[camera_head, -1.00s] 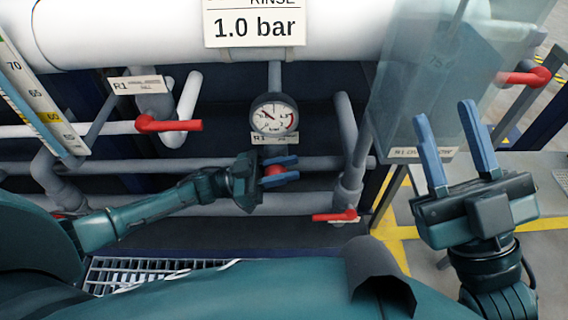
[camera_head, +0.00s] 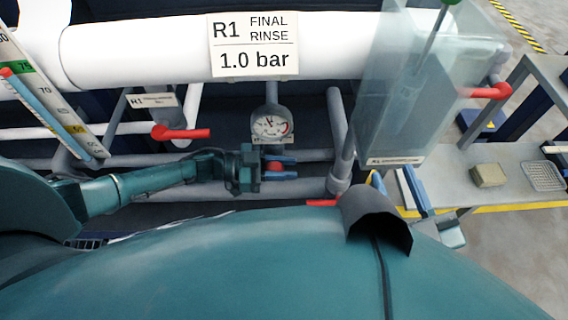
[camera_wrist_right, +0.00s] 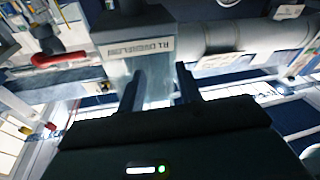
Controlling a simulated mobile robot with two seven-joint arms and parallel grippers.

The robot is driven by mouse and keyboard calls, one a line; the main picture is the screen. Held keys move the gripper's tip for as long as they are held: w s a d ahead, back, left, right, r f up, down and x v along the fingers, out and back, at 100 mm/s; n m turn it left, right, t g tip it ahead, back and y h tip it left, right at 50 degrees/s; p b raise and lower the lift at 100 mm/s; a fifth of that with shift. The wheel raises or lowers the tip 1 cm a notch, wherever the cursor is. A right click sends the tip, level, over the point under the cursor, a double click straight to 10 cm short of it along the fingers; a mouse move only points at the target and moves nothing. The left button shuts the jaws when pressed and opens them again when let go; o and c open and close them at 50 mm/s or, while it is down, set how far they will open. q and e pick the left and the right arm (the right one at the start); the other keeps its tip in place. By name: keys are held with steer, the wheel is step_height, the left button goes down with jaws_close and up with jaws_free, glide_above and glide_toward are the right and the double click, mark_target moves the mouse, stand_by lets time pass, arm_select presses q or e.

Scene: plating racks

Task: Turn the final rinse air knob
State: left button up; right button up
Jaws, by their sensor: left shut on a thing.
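The final rinse air knob is a small red knob (camera_head: 273,166) just below a round pressure gauge (camera_head: 271,127). My left gripper (camera_head: 283,168) is shut on it, with one blue finger above and one below, hiding much of the knob. A sign (camera_head: 254,45) above the gauge reads R1 FINAL RINSE 1.0 bar. My right gripper (camera_head: 400,190) is open and empty at the lower right, partly hidden behind my body. Its two dark fingers (camera_wrist_right: 158,88) stand apart in the right wrist view.
A red lever (camera_head: 182,132) is left of the gauge. Another red lever (camera_head: 490,91) is at the right. A clear tank (camera_head: 400,110) hangs right of the gauge. A grey bench (camera_head: 490,165) holds a small block and a tray. A white pipe (camera_head: 140,55) runs above.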

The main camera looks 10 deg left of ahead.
arm_select(q)
steer(key=o, duration=0.7)
steer(key=shift+a, duration=0.15)
steer(key=p+v, duration=0.1)
steer(key=v, duration=0.6)
steer(key=shift+a, duration=0.15)
steer(key=shift+s, duration=0.1)
